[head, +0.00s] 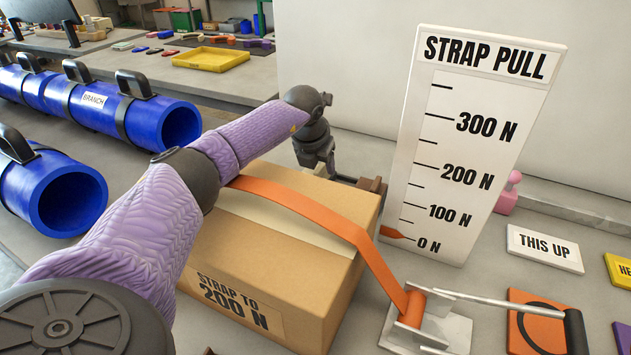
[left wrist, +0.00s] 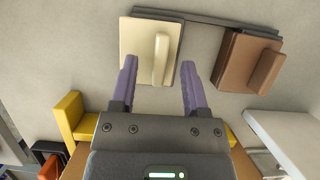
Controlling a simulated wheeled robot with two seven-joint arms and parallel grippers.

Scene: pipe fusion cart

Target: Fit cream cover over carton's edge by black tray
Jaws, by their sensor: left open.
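The carton (head: 230,250) stands on the bench with an orange strap (head: 335,222) over its top. My left arm reaches across it, and my left gripper (head: 320,168) points down behind its far edge, fingertips hidden there. In the left wrist view the cream cover (left wrist: 138,58), a plate with a raised ridge, lies by the dark tray (left wrist: 205,20). My left gripper (left wrist: 158,72) is open, its purple fingers on either side of the ridge, with nothing held. I cannot tell whether they touch it. My right gripper is not in view.
A brown cover (left wrist: 238,58) lies right of the cream one. Yellow corner pieces (left wrist: 72,118) show near the gripper. The strap pull board (head: 470,150) stands right of the carton, a metal ratchet (head: 450,330) in front. Blue pipes (head: 110,105) lie left.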

